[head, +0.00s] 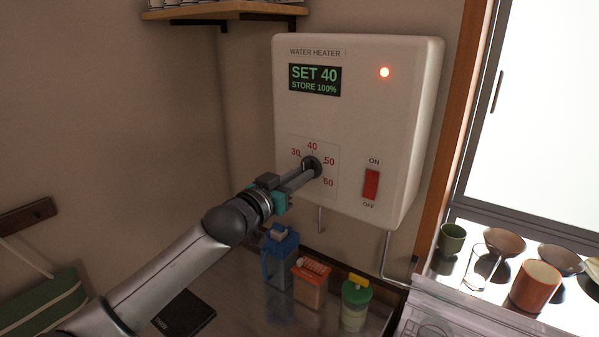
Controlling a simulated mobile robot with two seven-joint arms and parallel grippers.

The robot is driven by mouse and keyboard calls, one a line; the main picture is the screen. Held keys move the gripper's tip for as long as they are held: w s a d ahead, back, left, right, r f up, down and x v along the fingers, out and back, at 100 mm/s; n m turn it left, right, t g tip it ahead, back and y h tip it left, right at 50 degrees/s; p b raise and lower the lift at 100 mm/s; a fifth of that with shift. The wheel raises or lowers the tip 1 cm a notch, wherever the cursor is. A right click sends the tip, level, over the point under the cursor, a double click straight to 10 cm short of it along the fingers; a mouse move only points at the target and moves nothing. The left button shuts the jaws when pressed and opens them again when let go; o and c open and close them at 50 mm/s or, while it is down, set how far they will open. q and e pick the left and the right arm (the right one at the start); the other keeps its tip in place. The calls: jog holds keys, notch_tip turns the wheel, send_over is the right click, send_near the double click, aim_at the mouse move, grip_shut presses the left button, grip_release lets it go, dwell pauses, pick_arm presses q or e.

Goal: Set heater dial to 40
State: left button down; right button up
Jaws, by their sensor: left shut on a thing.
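The white water heater (400,130) hangs on the wall in the head view. Its display (315,80) reads SET 40 and STORE 100%. The dark round heater dial (312,166) sits among the marks 30, 40, 50 and 60. My left gripper (306,174) reaches in from the lower left and its fingers are shut on the dial. The fingers partly hide the dial, so its pointer is hard to make out. My right gripper is not in view.
Cups and bowls, including an orange cup (536,287), stand at the right by the window. A wooden shelf (225,9) is at the top left.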

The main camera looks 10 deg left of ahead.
pick_arm(q)
jog(key=shift+r+m, duration=0.1)
jog(key=shift+m, duration=0.2)
jog(key=c, duration=0.8)
grip_release()
jog(key=shift+c, duration=0.2)
jog(key=shift+s, duration=0.1)
jog(key=b+v, duration=0.2)
jog(key=v, duration=1.3)
jog(key=shift+b, duration=0.35)
